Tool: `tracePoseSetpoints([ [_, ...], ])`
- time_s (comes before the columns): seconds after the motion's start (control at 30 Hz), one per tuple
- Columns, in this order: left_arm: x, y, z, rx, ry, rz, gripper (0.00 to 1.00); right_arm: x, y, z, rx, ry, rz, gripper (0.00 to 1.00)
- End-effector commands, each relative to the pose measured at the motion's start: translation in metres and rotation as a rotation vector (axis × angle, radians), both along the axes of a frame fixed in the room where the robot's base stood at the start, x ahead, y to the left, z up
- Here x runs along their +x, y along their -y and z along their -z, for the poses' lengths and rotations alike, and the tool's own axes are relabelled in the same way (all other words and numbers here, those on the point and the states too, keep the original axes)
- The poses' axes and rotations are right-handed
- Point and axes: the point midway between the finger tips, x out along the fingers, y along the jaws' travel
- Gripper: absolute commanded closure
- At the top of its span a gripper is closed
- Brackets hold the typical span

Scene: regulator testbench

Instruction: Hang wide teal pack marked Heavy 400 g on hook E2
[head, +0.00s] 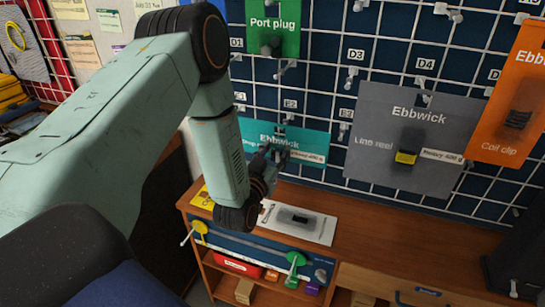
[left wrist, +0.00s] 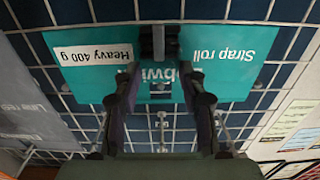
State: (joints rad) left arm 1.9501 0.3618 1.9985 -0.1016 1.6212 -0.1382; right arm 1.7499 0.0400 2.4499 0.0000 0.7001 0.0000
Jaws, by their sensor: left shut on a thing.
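The wide teal pack (head: 312,138) is upright in front of the pegboard grid, just below the E2 label (head: 290,103). In the left wrist view the teal pack (left wrist: 222,75) shows upside down, with the words Strap roll and a white Heavy 400 g label. My left gripper (head: 272,154) is shut on the pack near its middle; its fingers (left wrist: 158,85) cover part of the lettering. A pale hook (head: 288,116) sticks out by the E2 label. I cannot tell whether the pack's hole is on it. My right gripper is not in view.
A grey Line reel pack (head: 375,115) hangs close to the right, and an orange Coil clip pack (head: 510,85) beyond it. A green Port plug pack (head: 272,15) hangs above. Below is a wooden bench (head: 365,235) with a white card pack (head: 280,222) lying on it.

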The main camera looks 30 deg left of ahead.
Motion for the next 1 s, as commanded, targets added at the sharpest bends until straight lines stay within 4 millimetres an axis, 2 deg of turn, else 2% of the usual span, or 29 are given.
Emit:
tracePoseSetpoints([
  [0.6,0.03,-0.007,0.002,0.001,0.006,0.0,1.0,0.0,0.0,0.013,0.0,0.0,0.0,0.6],
  [1.0,0.04,-0.01,0.007,0.0,0.005,0.0,1.0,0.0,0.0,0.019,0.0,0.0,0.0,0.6],
])
